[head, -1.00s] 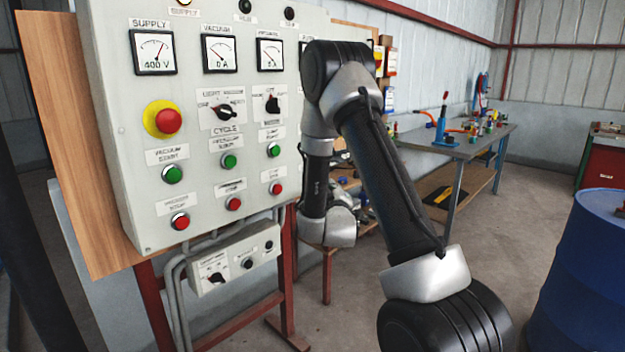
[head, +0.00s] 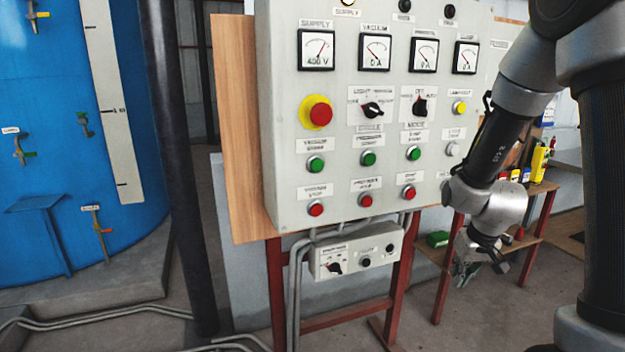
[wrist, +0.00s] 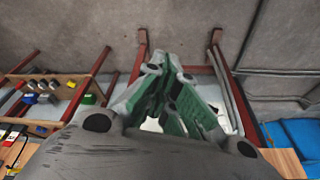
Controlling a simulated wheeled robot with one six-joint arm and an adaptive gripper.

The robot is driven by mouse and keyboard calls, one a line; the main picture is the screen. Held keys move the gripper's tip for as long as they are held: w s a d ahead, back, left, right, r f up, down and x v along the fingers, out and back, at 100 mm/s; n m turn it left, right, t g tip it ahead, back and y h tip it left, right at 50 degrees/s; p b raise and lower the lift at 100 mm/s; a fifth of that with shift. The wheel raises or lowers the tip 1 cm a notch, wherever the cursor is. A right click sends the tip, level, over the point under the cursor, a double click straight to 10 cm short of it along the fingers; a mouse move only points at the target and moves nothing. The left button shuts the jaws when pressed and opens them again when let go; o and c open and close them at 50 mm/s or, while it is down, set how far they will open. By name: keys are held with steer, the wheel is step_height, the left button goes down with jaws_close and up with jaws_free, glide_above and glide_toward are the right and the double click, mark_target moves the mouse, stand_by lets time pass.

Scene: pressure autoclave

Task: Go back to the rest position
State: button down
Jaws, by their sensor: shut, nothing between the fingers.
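My gripper (head: 465,272) hangs at the end of my folded arm on the right side of the head view, in front of the red stand and low beside the control panel (head: 335,190). It is small and dark there. In the wrist view my gripper (wrist: 168,62) fills the middle, with its green-grey fingers together and nothing between them. It points at the concrete floor and touches nothing that I can see. The panel carries meters, a red emergency button (head: 321,113), rotary switches, and green and red push buttons.
A small switch box (head: 358,252) hangs under the panel on a red frame (head: 345,312). A blue tank (head: 70,130) and a dark post (head: 178,170) stand at left. A low shelf (head: 540,190) with small items stands behind my arm. Pipes run along the floor at left.

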steer(key=s+r+t, duration=0.1)
steer(key=s+r, duration=2)
steer(key=r, duration=0.1)
steer(key=shift+r, duration=0.35)
